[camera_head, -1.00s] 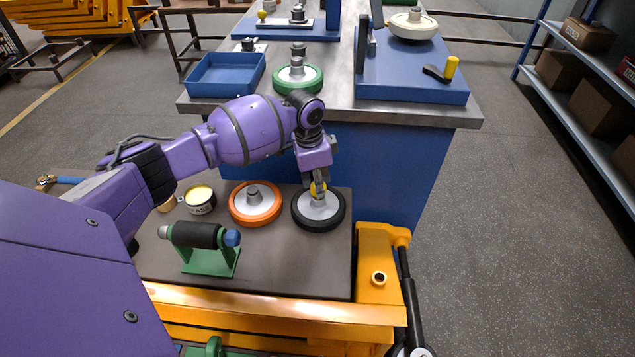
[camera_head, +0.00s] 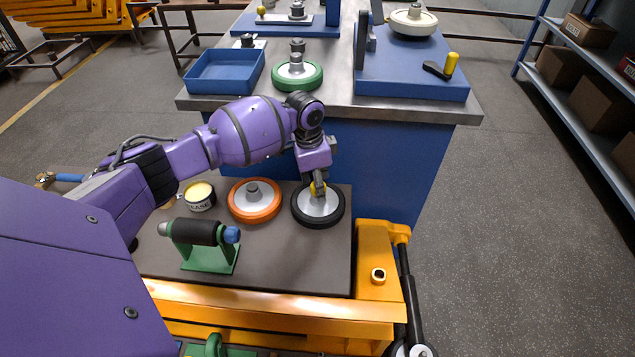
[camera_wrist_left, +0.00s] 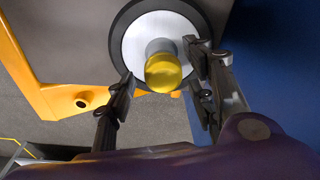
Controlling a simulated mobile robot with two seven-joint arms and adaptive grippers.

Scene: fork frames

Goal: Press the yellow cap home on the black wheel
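The black wheel (camera_head: 340,212) lies flat on the dark top of the yellow cart, its grey hub pointing up. The yellow cap (camera_wrist_left: 163,74) sits over the hub in the left wrist view; whether it is fully seated I cannot tell. In the head view the cap (camera_head: 318,188) is partly hidden by my left gripper (camera_head: 319,190). That gripper is above the wheel, pointing down. In the left wrist view its fingers (camera_wrist_left: 160,65) stand apart on either side of the cap, with visible gaps. My right gripper is not in view.
An orange wheel (camera_head: 237,213) lies just left of the black wheel. A grease tin (camera_head: 200,197) and a green stand with a black roller (camera_head: 195,232) are farther left. Behind is a blue bench with a green wheel (camera_head: 312,82), a blue tray (camera_head: 225,88) and fixtures.

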